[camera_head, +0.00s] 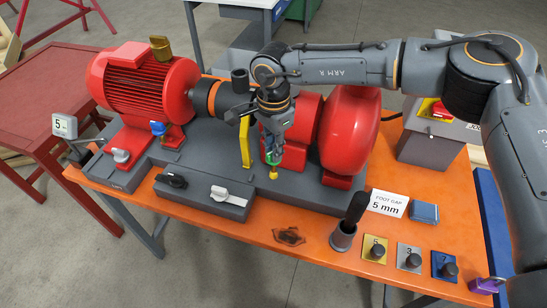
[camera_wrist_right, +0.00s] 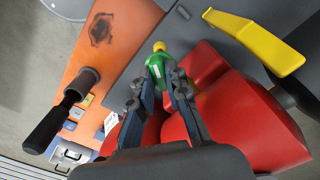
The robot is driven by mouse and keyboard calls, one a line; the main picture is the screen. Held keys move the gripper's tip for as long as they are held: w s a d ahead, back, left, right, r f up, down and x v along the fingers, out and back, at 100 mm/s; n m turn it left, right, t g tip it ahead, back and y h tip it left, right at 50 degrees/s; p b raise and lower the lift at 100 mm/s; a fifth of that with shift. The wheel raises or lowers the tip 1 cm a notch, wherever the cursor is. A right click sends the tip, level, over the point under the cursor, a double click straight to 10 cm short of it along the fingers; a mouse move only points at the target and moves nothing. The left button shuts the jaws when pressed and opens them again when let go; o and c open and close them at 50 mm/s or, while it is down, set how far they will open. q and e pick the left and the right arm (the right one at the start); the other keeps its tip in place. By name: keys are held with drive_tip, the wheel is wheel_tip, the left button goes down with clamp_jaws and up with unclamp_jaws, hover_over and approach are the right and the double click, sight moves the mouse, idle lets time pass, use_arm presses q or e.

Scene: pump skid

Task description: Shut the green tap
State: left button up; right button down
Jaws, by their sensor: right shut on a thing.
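The green tap (camera_wrist_right: 156,64) has a green body with a yellow knob at its end, beside the red pump casing. In the head view only a little of its green (camera_head: 267,160) shows between the fingers, with the yellow end below. My right gripper (camera_head: 272,156) reaches down in front of the red pump and is closed on the tap. In the right wrist view the two fingertips (camera_wrist_right: 163,80) lie on either side of the green body. The fingers and hand hide part of the tap. My left gripper is not in view.
A yellow bracket (camera_head: 245,142) stands just left of the gripper. The red motor (camera_head: 140,84) is at the left and the red pump housing (camera_head: 349,130) at the right. A black-handled tool in a cup (camera_head: 344,236) and several coloured plates are at the front of the orange table (camera_head: 440,200).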

drive_tip(key=m+b, duration=0.6)
drive_tip(key=b, duration=0.1)
drive_tip(key=shift+f, duration=0.25)
drive_tip(key=m+b, duration=0.2)
drive_tip(key=shift+m, duration=0.4)
drive_tip(key=shift+r+m+b, duration=0.2)
drive_tip(key=shift+m+b, duration=0.5)
drive_tip(key=shift+m, duration=0.4)
drive_tip(key=c, duration=1.3)
unclamp_jaws()
drive_tip(key=shift+r, duration=0.1)
wheel_tip(320, 180, up, 12)
drive_tip(key=shift+f, duration=0.1)
